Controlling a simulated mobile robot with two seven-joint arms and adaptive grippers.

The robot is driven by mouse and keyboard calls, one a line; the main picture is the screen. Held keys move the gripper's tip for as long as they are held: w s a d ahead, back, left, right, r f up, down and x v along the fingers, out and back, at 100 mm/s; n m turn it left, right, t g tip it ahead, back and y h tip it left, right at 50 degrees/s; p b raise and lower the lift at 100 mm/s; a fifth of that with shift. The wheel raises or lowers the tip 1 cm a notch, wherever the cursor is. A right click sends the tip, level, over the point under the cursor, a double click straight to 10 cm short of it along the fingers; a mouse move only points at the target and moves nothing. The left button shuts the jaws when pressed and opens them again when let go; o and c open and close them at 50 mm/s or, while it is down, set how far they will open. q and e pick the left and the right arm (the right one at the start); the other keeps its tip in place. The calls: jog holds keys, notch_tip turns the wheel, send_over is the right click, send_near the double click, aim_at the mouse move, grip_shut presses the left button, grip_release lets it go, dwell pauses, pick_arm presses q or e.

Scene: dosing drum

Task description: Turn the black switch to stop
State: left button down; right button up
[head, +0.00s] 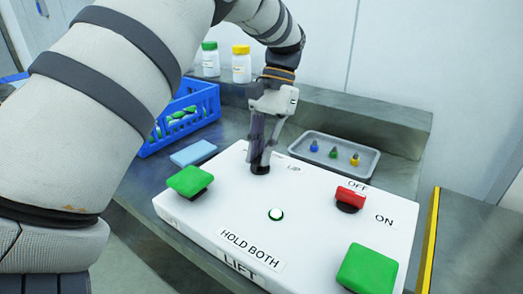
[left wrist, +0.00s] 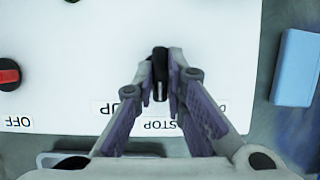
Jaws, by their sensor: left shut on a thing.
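The black switch (head: 260,169) sits at the back left of the white control box (head: 225,215). My left gripper (head: 262,160) points down over it, its fingers closed around the knob. In the left wrist view the black switch (left wrist: 160,66) is between the fingertips of my left gripper (left wrist: 161,75), with a pale mark on its near end. Upside-down labels lie beyond it: UP (left wrist: 121,108) at left, STOP (left wrist: 160,126) in the middle, partly covered by the fingers, and one at right, mostly hidden. I cannot tell the exact setting. My right gripper is not in view.
The box also bears a red OFF/ON switch (head: 350,197), green buttons (head: 190,180) and (head: 368,268), and a lit round lamp (head: 275,214). A grey tray (head: 335,168) with small coloured pieces, a blue crate (head: 207,98) and a blue block (head: 193,153) stand nearby.

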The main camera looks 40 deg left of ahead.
pick_arm(q)
jog(key=c, duration=1.6)
grip_release()
jog(key=shift+c, duration=0.2)
jog(key=shift+r, duration=0.1)
jog(key=v, duration=0.7)
jog(key=shift+r, duration=0.15)
jog(key=shift+w, duration=0.1)
